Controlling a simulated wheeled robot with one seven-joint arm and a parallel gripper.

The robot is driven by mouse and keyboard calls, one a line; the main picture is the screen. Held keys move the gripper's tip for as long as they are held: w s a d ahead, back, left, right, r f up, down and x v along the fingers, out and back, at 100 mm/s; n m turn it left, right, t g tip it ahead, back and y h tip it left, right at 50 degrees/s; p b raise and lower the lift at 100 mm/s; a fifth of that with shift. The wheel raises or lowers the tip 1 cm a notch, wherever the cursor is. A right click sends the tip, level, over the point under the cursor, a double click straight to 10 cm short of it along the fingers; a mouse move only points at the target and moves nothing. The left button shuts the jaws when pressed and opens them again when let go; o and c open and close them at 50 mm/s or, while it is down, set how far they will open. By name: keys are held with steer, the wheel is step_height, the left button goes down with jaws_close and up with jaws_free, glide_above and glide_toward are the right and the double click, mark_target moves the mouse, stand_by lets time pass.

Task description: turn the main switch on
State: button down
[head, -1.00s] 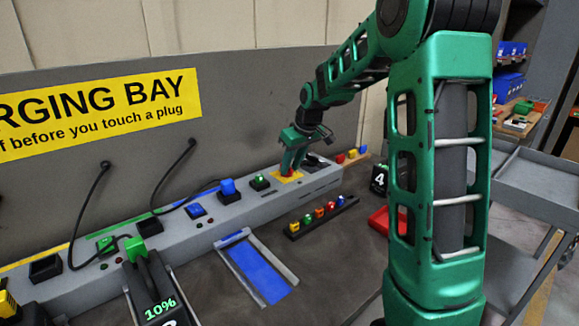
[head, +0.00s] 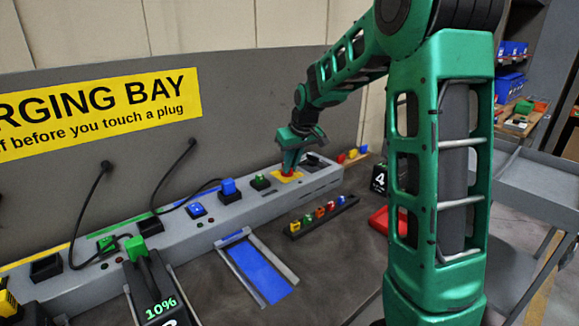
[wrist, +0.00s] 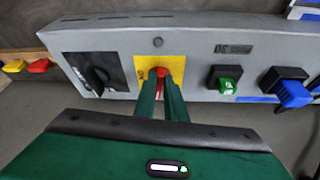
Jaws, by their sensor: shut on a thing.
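The main switch is a red knob (wrist: 158,72) on a yellow plate (wrist: 141,72) on the grey charging rail. In the wrist view my gripper (wrist: 160,82) has its two green fingers closed on the red knob from the front. In the head view my gripper (head: 289,171) is at the yellow plate (head: 294,177) near the rail's right end, and the fingers mostly hide the knob. The knob's exact angle is hard to tell behind the fingers.
A black rotary knob (wrist: 98,79) is left of the plate in the wrist view. A green plug (wrist: 228,85) and a blue plug (wrist: 293,93) are to the right. In the head view, a rack of coloured pieces (head: 321,215) and a blue slide (head: 258,270) lie before the rail.

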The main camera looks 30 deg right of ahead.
mark_target(281, 176)
steer(key=m+h, duration=0.1)
steer(key=m, duration=0.1)
steer(key=a+m, duration=0.1)
steer(key=m, duration=0.1)
steer(key=shift+w+a+m+h, duration=0.1)
steer(key=shift+m+h, duration=0.2)
steer(key=shift+h, duration=0.1)
steer(key=m, duration=0.1)
steer(key=m+h, duration=0.1)
steer(key=m, duration=0.1)
steer(key=shift+w+a+m+g, duration=0.2)
steer(key=shift+a+m+g, duration=0.1)
steer(key=shift+a+g, duration=0.1)
steer(key=m, duration=0.1)
steer(key=m+g+h, duration=0.1)
steer(key=m, duration=0.1)
steer(key=shift+w+a+m, duration=0.2)
steer(key=shift+w+m, duration=0.1)
steer(key=m, duration=0.2)
steer(key=m+g, duration=0.1)
steer(key=m, duration=0.1)
steer(key=shift+w+a+g+h, duration=0.15)
steer(key=shift+w+g+h, duration=0.15)
steer(key=shift+w, duration=0.1)
steer(key=c, duration=1.8)
jaws_free()
steer(key=shift+m, duration=0.3)
steer(key=v, duration=1)
steer(key=shift+w+a+r, duration=0.2)
steer(key=shift+r, duration=0.15)
